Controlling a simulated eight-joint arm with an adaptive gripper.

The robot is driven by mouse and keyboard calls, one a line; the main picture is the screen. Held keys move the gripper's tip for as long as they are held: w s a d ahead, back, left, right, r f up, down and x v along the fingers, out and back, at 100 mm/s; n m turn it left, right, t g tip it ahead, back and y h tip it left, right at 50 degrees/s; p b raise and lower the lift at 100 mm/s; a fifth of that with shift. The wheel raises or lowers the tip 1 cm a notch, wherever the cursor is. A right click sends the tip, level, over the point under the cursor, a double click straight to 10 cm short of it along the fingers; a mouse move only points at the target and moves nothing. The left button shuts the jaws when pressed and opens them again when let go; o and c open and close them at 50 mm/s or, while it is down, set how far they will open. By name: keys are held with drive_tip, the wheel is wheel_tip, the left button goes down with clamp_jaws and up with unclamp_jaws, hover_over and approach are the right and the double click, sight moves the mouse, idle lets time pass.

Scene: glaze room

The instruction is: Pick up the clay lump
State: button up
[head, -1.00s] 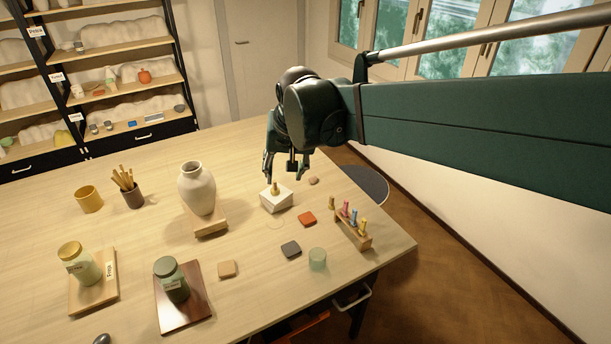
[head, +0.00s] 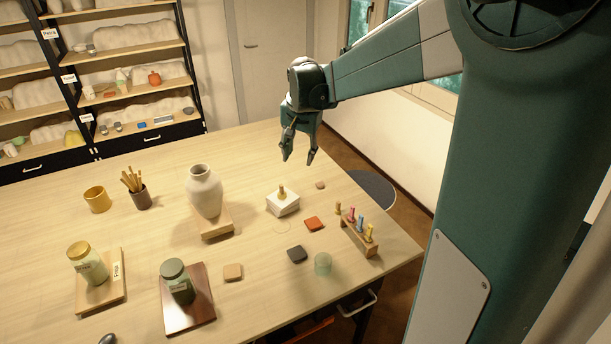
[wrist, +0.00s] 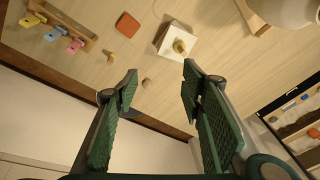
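The clay lump (head: 320,185) is a small, rounded, pinkish-beige piece on the table near its far right edge, just right of a white block with a knob. It also shows in the wrist view (wrist: 146,82), ahead of and between the fingers. My gripper (head: 298,161) hangs above the table's far edge, fingers pointing down. In the wrist view my gripper (wrist: 160,80) is open, with nothing between its fingers, and apart from the lump.
The white block (head: 284,208) with its brass-coloured knob stands close to the lump. An orange tile (head: 314,223) and a rack of coloured pegs (head: 357,240) lie nearer. A pale vase (head: 205,190) stands left. The table's far edge is close to the lump.

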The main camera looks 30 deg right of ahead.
drive_tip(key=w+d+f+m+g, duration=0.1)
drive_tip(key=w+d+f+m, duration=0.2)
drive_tip(key=w+d+f, duration=0.55)
drive_tip(key=m+g, duration=0.2)
drive_tip(key=m, duration=0.1)
hover_over(320, 181)
drive_tip(key=shift+y, duration=0.3)
drive_tip(key=f, duration=1.2)
drive_tip(key=shift+a+p, duration=0.2)
drive_tip(key=shift+p, duration=0.1)
drive_tip(key=shift+w+d+f, duration=0.1)
drive_tip(key=shift+f, duration=0.1)
drive_tip(key=shift+f, duration=1.3)
drive_tip(key=shift+f+p, duration=0.4)
drive_tip(key=shift+f, duration=2.2)
